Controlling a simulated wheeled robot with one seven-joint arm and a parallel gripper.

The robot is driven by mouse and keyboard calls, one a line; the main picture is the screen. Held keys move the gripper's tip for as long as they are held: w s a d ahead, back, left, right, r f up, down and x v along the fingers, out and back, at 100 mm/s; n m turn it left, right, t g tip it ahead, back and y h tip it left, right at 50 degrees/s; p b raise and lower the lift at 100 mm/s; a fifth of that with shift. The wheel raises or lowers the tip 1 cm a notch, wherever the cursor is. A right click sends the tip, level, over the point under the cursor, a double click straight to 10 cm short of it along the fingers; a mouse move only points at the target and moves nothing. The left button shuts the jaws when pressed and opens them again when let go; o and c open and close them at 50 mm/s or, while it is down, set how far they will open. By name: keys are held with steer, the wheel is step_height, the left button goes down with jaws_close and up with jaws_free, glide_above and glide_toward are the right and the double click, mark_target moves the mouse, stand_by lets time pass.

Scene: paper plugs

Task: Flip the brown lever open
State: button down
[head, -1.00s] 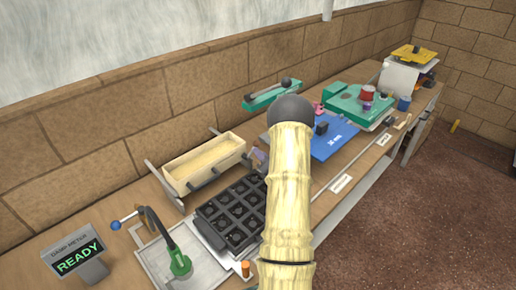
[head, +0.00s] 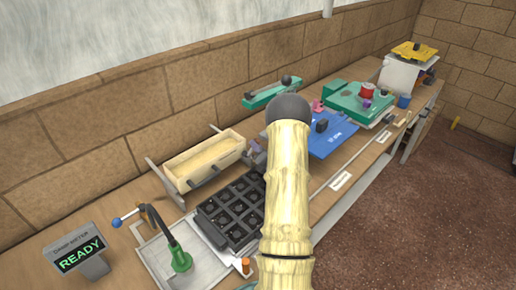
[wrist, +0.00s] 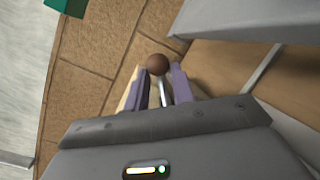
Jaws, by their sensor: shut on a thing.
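The brown lever shows in the wrist view as a round brown knob (wrist: 157,64) on a thin metallic shaft. My gripper (wrist: 161,80) has its two purple-padded fingers shut on the lever, one on each side of the shaft, with the knob standing just beyond the fingertips. In the head view my gripper (head: 255,150) is only partly visible, beside the right end of the cream trough. My pale arm covers much of that area, and I cannot make out the brown knob there.
A cream trough (head: 203,158) stands by the brick wall. A black grid tray (head: 232,212) lies in front of it. A green piece with a bent dark handle (head: 180,262) stands on a grey tray, near a READY meter (head: 78,251). A blue board (head: 335,140) lies to the right.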

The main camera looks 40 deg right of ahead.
steer(key=shift+a+f+n+b, duration=0.15)
steer(key=shift+n+b, duration=0.45)
steer(key=shift+b, duration=1)
steer(key=n+b, duration=0.2)
steer(key=b, duration=0.3)
steer(key=a+r+n+t+b, duration=0.1)
steer(key=n+b, duration=0.1)
steer(key=b, duration=0.2)
steer(key=a+n+t+b, duration=0.1)
steer(key=n+b, duration=0.1)
steer(key=b, duration=0.3)
steer(key=shift+s+a+r+y+b, duration=0.1)
steer(key=shift+a+r+y+b, duration=0.1)
steer(key=shift+y+b, duration=0.1)
steer(key=shift+r, duration=0.1)
steer(key=c, duration=1.5)
jaws_free()
steer(key=shift+s, duration=0.15)
